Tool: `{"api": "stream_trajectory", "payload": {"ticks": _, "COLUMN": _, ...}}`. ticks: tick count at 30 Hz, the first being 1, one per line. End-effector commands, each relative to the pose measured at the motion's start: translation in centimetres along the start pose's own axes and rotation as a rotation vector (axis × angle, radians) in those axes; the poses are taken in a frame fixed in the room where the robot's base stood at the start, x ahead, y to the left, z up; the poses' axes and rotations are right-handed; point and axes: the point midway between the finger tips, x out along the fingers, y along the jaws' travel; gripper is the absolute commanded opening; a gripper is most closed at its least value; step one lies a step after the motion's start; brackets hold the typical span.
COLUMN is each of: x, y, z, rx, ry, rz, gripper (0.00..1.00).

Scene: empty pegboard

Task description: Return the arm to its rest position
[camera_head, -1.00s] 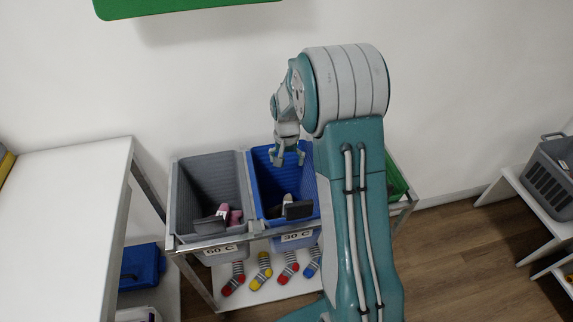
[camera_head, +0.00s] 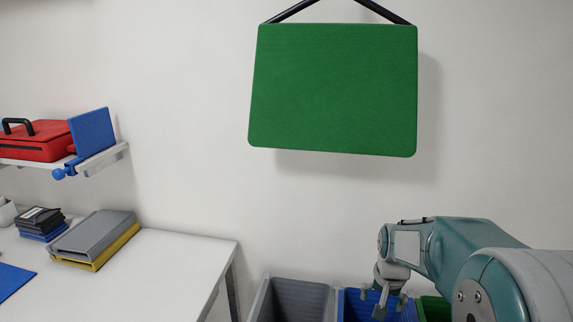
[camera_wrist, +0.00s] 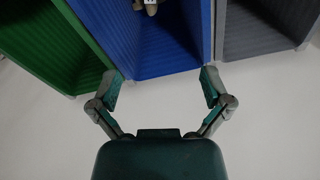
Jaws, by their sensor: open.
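My gripper (camera_head: 388,306) is at the lower right of the head view, with its fingers hanging in front of the blue bin (camera_head: 350,303). In the wrist view my gripper (camera_wrist: 160,88) is open, with its two fingers spread wide and nothing between them. The fingertips lie near the edge of the blue bin (camera_wrist: 150,55) in that view. My arm is folded at the lower right corner of the head view.
A grey bin (camera_head: 295,300) and a green bin (camera_head: 434,308) flank the blue one. A green board (camera_head: 335,90) hangs on the wall above. A white table (camera_head: 185,265) stands left, holding grey and yellow cases. A shelf with a red case (camera_head: 38,140) is at far left.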

Motion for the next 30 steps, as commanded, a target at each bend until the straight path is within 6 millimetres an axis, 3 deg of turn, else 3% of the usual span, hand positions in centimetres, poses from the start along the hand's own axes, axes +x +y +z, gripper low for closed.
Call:
{"api": "stream_trajectory", "payload": {"ticks": 1, "x": -1.7, "y": -0.2, "z": 0.9, "rx": -0.024, "ry": 0.024, "rz": -0.008, "gripper": 0.98}}
{"api": "stream_trajectory", "payload": {"ticks": 6, "x": -6.1, "y": -0.3, "z": 4.2, "rx": -0.099, "ry": 0.083, "rz": -0.028, "gripper": 0.98}}
{"api": "stream_trajectory", "payload": {"ticks": 15, "x": -11.7, "y": 0.2, "z": 10.8, "rx": -0.23, "ry": 0.192, "rz": -0.06, "gripper": 0.98}}
{"api": "stream_trajectory", "payload": {"ticks": 24, "x": -14.7, "y": 1.5, "z": 17.5, "rx": -0.359, "ry": 0.302, "rz": -0.087, "gripper": 0.98}}
{"api": "stream_trajectory", "payload": {"ticks": 30, "x": -15.1, "y": 2.3, "z": 20.4, "rx": -0.415, "ry": 0.35, "rz": -0.097, "gripper": 0.98}}
